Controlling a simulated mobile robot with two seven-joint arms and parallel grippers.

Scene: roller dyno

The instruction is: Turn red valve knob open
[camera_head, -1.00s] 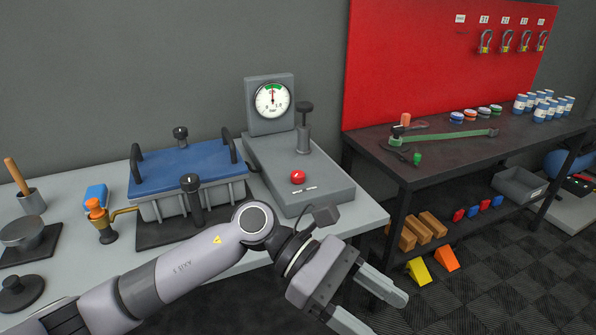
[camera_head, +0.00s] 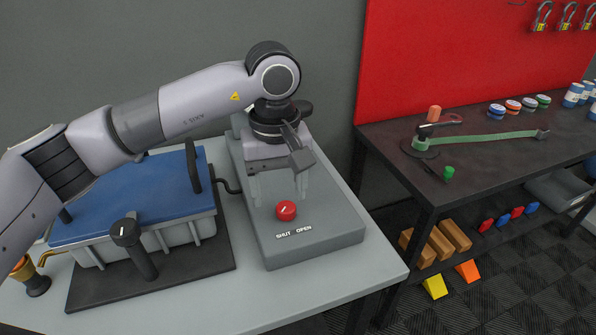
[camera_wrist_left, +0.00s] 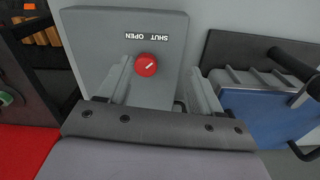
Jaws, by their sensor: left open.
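The red valve knob (camera_head: 286,210) sits on the sloped front of the grey panel box (camera_head: 330,240), above the printed words SHUT and OPEN. A white mark on the knob shows in the left wrist view (camera_wrist_left: 146,65). My left gripper (camera_head: 278,196) is open and points down over the box, just behind the knob in the head view. In the left wrist view its fingers (camera_wrist_left: 162,80) stand apart with the knob near the left finger, and nothing is held. The pressure gauge is hidden behind my left arm. My right gripper is not in view.
A dark workbench (camera_head: 470,150) with a green strap wrench (camera_head: 480,139) is to the right. The grey table (camera_head: 345,285) is bare in front of the box.

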